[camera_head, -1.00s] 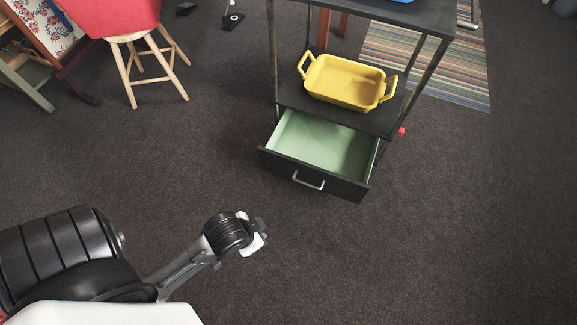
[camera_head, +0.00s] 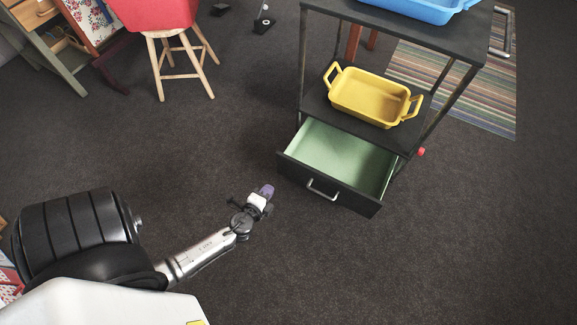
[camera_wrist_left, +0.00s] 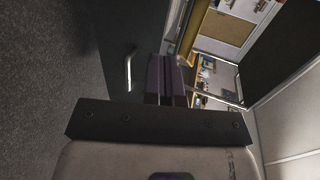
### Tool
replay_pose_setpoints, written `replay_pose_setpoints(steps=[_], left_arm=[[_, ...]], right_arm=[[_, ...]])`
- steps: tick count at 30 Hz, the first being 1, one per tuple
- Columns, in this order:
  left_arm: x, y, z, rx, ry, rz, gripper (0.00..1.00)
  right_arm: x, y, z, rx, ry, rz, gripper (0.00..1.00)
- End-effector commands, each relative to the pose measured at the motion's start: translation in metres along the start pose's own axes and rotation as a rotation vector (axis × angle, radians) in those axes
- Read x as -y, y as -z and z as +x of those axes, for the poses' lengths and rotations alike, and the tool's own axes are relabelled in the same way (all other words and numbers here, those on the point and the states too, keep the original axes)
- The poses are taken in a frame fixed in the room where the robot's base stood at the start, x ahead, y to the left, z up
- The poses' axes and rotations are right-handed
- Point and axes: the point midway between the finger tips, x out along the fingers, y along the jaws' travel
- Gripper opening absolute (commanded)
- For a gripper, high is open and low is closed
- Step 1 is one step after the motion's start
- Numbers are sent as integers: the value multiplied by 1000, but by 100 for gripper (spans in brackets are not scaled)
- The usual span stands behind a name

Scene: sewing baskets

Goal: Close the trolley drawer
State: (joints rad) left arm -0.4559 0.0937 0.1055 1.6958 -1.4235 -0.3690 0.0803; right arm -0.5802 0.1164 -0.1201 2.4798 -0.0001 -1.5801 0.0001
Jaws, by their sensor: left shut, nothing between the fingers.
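The trolley (camera_head: 407,26) is a black frame with shelves. Its bottom drawer (camera_head: 345,196) is pulled open, with a black front, a silver handle (camera_head: 322,190) and a pale green, empty inside. My left gripper (camera_head: 267,191) is shut and empty, with purple fingertips. In the head view it is to the left of the drawer front, apart from it. In the left wrist view the shut fingers (camera_wrist_left: 168,78) show beside the dark drawer front, with the handle (camera_wrist_left: 130,68) to their left. My right gripper is not in view.
A yellow dish (camera_head: 372,97) sits on the trolley's lower shelf and a blue tray (camera_head: 425,8) on its top. A striped rug (camera_head: 480,85) lies behind the trolley. The dark floor before the drawer is clear.

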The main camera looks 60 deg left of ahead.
Motion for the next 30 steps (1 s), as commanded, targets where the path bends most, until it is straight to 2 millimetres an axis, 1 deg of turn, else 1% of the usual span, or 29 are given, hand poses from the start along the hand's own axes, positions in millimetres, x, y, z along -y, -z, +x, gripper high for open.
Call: replay_pose_setpoints(steps=[4,8,18,21,27,30], left_arm=[[0,7,5,-44,-2,-8,0],[0,8,20,-45,-2,-15,0],[-1,11,84,-43,-1,-15,0],[-1,11,100,-42,-1,-14,0],[7,12,124,-43,-2,-15,0],[10,12,131,-43,-2,-16,0]], right_arm=[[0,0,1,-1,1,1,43],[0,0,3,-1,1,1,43],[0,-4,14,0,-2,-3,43],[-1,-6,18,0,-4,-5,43],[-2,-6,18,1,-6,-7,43],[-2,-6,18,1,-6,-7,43]])
